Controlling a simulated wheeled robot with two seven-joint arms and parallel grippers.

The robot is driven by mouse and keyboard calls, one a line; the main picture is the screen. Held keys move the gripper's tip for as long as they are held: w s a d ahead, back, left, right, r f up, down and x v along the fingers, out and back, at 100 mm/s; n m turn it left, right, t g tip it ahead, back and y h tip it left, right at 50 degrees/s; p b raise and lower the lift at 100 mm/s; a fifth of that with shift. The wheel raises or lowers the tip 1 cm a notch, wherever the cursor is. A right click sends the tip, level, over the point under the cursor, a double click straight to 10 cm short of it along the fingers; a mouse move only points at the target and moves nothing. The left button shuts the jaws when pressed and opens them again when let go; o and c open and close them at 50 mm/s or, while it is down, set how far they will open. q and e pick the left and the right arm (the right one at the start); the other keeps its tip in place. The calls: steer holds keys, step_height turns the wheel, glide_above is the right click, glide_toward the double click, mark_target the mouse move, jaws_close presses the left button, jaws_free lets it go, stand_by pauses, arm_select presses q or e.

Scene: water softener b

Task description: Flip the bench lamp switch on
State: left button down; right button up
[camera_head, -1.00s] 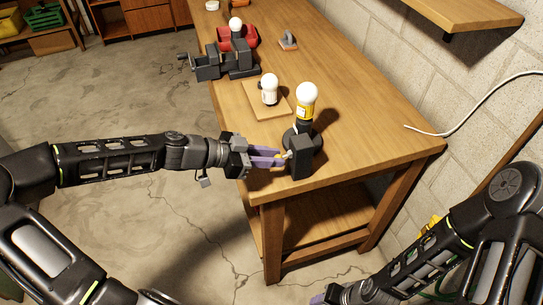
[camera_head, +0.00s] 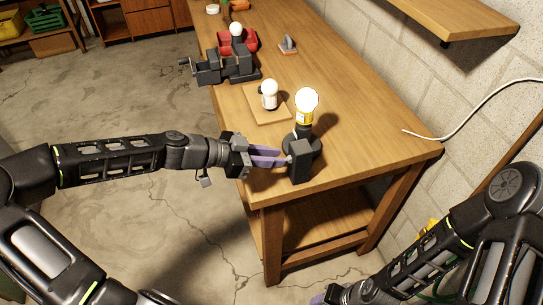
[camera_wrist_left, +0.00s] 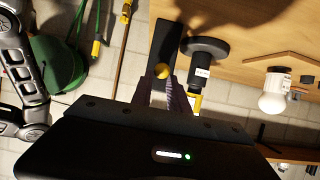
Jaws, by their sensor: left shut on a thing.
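The bench lamp (camera_head: 306,108) stands upright near the table's front corner, with a yellow and black neck on a round dark base. Its bulb looks bright with a yellow rim. A black switch box (camera_head: 300,163) stands in front of the base. My left gripper (camera_head: 283,158) reaches in from the left, its purple fingers shut at the switch box. In the left wrist view the brass-coloured switch tip (camera_wrist_left: 162,70) shows between the fingertips; the rest of the lever is hidden. My right gripper (camera_head: 322,297) is cut off at the bottom edge.
The wooden table (camera_head: 370,130) is clear to the lamp's right. A second bulb (camera_head: 269,94) stands on a small wooden board behind the lamp. A dark vise-like device (camera_head: 225,68) with red parts is farther back. A white cable (camera_head: 460,130) hangs along the wall.

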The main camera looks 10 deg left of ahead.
arm_select(q)
steer(key=shift+w+d+r+p, duration=0.1)
steer(key=shift+r+p, duration=0.25)
steer(key=shift+r, duration=0.05)
steer(key=c, duration=2.1)
jaws_free()
steer(key=shift+f, duration=0.1)
steer(key=o, duration=0.4)
